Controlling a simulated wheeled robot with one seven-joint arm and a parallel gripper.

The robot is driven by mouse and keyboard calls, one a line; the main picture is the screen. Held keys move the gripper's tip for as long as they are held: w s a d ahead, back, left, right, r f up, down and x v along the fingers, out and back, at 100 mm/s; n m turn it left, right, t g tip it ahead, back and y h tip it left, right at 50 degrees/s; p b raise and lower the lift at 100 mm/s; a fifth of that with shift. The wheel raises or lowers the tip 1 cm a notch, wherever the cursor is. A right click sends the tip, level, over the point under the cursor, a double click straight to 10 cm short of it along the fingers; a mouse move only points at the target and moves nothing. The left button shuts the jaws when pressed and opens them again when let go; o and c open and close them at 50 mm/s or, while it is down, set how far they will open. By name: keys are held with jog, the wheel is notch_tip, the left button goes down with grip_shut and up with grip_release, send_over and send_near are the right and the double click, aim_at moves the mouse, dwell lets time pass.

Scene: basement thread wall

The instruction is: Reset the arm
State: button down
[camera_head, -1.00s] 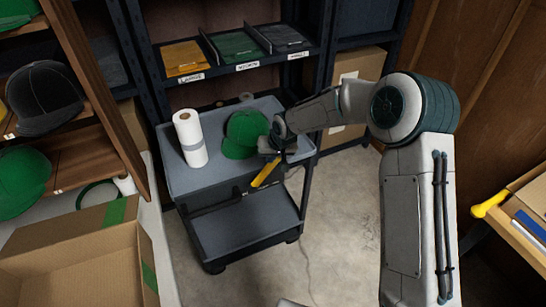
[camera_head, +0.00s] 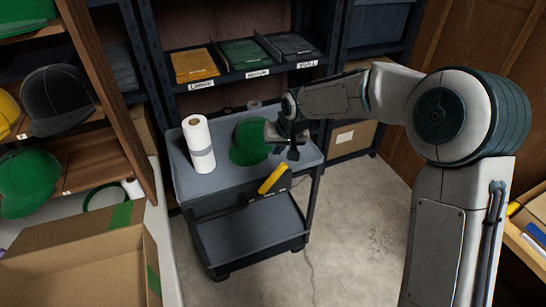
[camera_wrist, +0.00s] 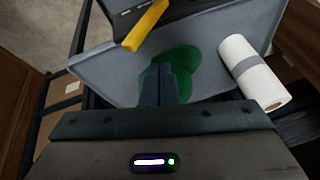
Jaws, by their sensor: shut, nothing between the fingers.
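My gripper (camera_head: 293,152) is shut and empty. It hangs over the right part of the grey cart (camera_head: 207,183), just right of a green cap (camera_head: 252,140) lying on the cart's top. In the wrist view, the shut fingers (camera_wrist: 166,84) overlap the green cap (camera_wrist: 188,57) in the picture; I cannot tell the gap between them. My arm reaches in from the right side of the head view, bent at the elbow.
A white roll (camera_head: 199,143) with a grey band stands on the cart's left. A yellow-handled tool (camera_head: 272,179) sits at the cart's front edge. An open cardboard box (camera_head: 75,245) is at lower left. Shelves with caps (camera_head: 58,100) stand left. Floor right of the cart is clear.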

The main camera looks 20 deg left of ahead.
jog(key=shift+v, duration=0.75)
jog(key=s+d+r+m+h, duration=0.1)
jog(key=s+d+r, duration=0.15)
jog(key=d, duration=0.45)
jog(key=s+d+r+m+h, duration=0.1)
jog(key=s+d+r, duration=0.15)
jog(key=d, duration=0.55)
jog(key=s+d+r+m+h, duration=0.1)
jog(key=s+d+r+h, duration=0.15)
jog(key=d, duration=0.45)
jog(key=s+d+m, duration=0.3)
jog(key=s+d, duration=1)
jog(key=s, duration=0.2)
jog(key=shift+s+d+y, duration=0.2)
jog(key=shift+s+y, duration=0.15)
jog(key=shift+f, duration=0.15)
